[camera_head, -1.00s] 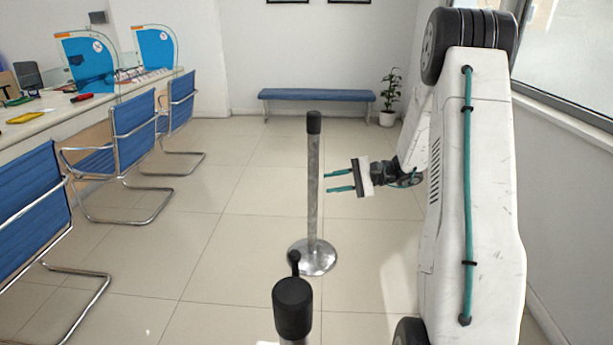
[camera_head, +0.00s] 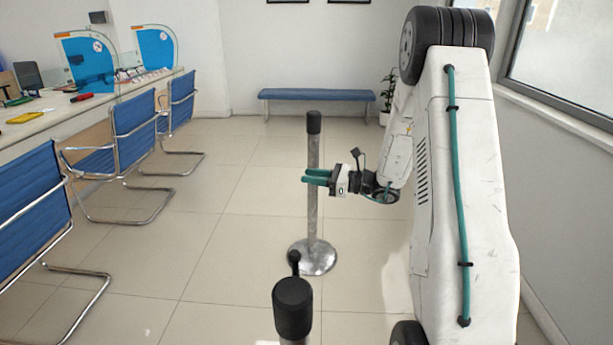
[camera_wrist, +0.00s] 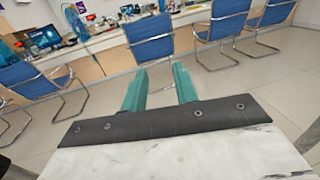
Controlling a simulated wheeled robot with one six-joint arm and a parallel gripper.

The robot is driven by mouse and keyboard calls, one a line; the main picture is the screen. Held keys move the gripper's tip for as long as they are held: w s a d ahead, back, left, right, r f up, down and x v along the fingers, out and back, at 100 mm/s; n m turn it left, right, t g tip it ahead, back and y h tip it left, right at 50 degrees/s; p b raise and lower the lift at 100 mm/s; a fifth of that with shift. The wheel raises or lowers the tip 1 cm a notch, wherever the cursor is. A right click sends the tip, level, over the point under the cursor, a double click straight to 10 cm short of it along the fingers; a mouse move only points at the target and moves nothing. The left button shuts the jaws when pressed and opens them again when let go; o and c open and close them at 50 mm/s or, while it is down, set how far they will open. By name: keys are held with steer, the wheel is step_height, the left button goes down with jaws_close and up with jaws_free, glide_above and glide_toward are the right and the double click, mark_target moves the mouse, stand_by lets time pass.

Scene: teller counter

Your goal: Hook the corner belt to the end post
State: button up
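A grey post with a black top (camera_head: 313,195) stands upright on a round metal base in the middle of the head view. A nearer post with a black head (camera_head: 292,305) stands at the bottom, with a small black knob-like piece (camera_head: 294,260) showing just beyond it. I cannot tell whether that piece is a belt end; no stretched belt shows. My gripper (camera_head: 305,177) points left, its green fingers overlapping the farther post in the picture; contact cannot be judged. In the wrist view my gripper (camera_wrist: 160,69) has its fingers apart with nothing between them.
Blue chairs (camera_head: 134,130) line the counter (camera_head: 50,115) at left. A blue bench (camera_head: 318,95) and a potted plant (camera_head: 388,90) stand at the back wall. A window wall is at right. The tiled floor between chairs and posts is clear.

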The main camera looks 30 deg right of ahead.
steer(key=shift+x, duration=1.1)
jaws_close()
stand_by(0.6)
jaws_free()
steer(key=shift+s+d, duration=0.1)
steer(key=v, duration=0.7)
steer(key=shift+s+d, duration=0.2)
steer(key=shift+s, duration=0.05)
